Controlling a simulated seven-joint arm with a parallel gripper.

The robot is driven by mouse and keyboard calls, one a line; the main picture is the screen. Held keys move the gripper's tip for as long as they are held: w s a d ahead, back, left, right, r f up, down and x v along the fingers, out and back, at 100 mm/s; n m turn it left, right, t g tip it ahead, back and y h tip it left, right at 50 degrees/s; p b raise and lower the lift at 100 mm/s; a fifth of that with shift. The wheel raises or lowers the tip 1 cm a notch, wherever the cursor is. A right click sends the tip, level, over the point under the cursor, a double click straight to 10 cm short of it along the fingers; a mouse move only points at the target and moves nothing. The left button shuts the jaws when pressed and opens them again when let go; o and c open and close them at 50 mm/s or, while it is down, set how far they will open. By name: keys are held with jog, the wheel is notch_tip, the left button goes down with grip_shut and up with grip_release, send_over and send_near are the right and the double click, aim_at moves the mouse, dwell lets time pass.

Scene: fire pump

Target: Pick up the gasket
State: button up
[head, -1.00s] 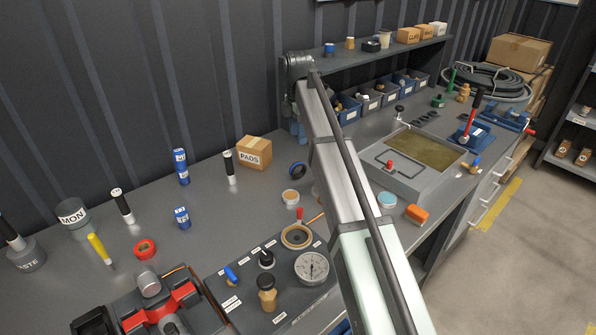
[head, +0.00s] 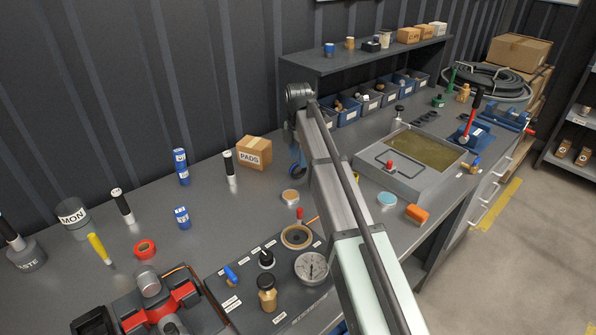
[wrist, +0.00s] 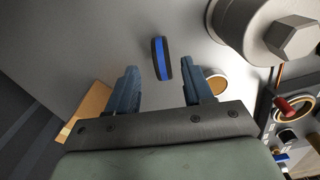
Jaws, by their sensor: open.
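A dark ring with a blue band, which I take for the gasket (head: 296,171), stands on edge on the grey bench. In the wrist view the gasket (wrist: 161,58) shows nearly edge-on, just beyond the fingertips and in line with the gap. My gripper (wrist: 159,80) is open and empty, with a finger to each side and clear space around the ring. In the head view my gripper (head: 298,155) is low over the bench, and its fingers partly cover the ring.
A round tan-topped tin (head: 290,196) lies close by; it also shows beside the right finger in the wrist view (wrist: 215,82). A large grey fitting with a hex head (wrist: 294,40) is at the upper right. The PADS box (head: 254,152) stands to the left.

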aim_at(298, 169)
jog(key=shift+s+f, duration=0.2)
jog(key=shift+f, duration=2.35)
jog(key=shift+c, duration=0.3)
grip_shut()
